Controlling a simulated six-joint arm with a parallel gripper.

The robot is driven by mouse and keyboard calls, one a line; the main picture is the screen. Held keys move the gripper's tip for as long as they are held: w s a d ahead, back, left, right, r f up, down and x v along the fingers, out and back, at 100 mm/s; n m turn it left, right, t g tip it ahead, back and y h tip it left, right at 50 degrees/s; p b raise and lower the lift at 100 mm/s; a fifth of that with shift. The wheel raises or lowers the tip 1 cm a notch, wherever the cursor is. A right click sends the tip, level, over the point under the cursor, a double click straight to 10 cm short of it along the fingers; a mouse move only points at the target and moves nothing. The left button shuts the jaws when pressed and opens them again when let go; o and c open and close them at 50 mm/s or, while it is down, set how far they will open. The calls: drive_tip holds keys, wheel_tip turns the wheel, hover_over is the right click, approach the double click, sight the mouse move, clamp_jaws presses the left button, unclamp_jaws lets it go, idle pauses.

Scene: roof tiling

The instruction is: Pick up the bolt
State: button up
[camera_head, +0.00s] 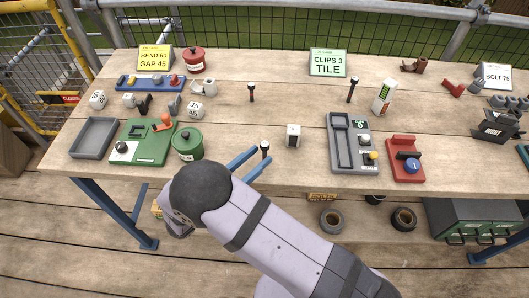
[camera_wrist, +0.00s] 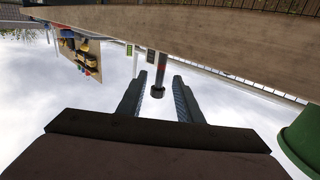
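A bolt (camera_head: 265,146) with a dark head stands upright near the front edge of the table. My gripper (camera_head: 262,156) is open, with its two blue fingers pointing at this bolt from the front left. In the wrist view, which is upside down, the bolt (camera_wrist: 158,68) appears in the gap between the two fingertips (camera_wrist: 159,77), with its dark head toward the camera's lower side. Clear space shows on both sides of it. I cannot tell whether the fingertips reach past its shank. Two similar bolts stand farther back, one at centre (camera_head: 251,90) and one at right (camera_head: 352,86).
A green lidded pot (camera_head: 187,144) stands close left of my gripper and also shows in the wrist view (camera_wrist: 302,138). A small white block (camera_head: 293,135) stands to the bolt's right. A grey slider panel (camera_head: 352,145) lies beyond it. The table's middle is mostly clear.

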sight(264, 152)
drive_tip(key=shift+p+x, duration=0.75)
drive_tip(key=shift+x, duration=0.95)
drive_tip(key=shift+p+x, duration=0.75)
drive_tip(key=shift+x, duration=1.3)
clamp_jaws()
